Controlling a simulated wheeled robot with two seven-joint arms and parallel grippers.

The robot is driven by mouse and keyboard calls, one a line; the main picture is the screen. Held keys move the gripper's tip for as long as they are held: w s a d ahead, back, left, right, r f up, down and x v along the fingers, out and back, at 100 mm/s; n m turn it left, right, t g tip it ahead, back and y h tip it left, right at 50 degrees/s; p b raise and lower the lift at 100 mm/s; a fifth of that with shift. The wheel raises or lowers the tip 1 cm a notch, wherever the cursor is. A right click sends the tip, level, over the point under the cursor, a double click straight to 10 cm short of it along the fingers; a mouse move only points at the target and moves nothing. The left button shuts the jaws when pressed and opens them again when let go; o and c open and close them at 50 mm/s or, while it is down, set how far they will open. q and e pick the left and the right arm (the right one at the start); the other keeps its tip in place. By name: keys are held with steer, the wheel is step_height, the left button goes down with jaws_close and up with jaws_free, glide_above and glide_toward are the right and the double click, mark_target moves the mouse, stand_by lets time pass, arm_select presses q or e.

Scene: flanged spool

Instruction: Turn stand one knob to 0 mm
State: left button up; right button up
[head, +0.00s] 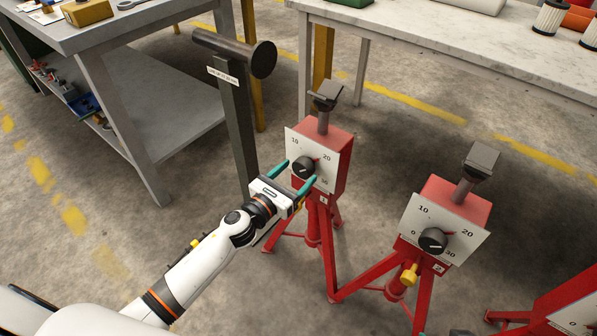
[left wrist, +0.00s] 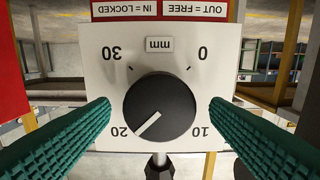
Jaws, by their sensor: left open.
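Stand one (head: 335,150) is a red tripod with a white dial plate and a plate marked 1. Its black knob (head: 303,166) also shows in the left wrist view (left wrist: 160,105), where the dial appears upside down. The knob's white line points at about 20. My left gripper (head: 301,170) is open in front of the dial. Its teal fingers lie on either side of the knob, with visible gaps in the wrist view. Labels above the dial there read OUT = FREE, IN = LOCKED. A small teal tip at the head view's bottom edge may be my right gripper (head: 421,333); its jaws are hidden.
Stand two (head: 455,205), with its own knob (head: 432,240) and yellow pin (head: 410,274), is to the right. Another red stand (head: 570,305) is cut off at lower right. A dark post (head: 235,120) stands behind my left gripper. A workbench (head: 110,35) and a table (head: 450,45) are behind.

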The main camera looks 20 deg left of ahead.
arm_select(q)
steer(key=shift+x, duration=0.8)
steer(key=c, duration=1)
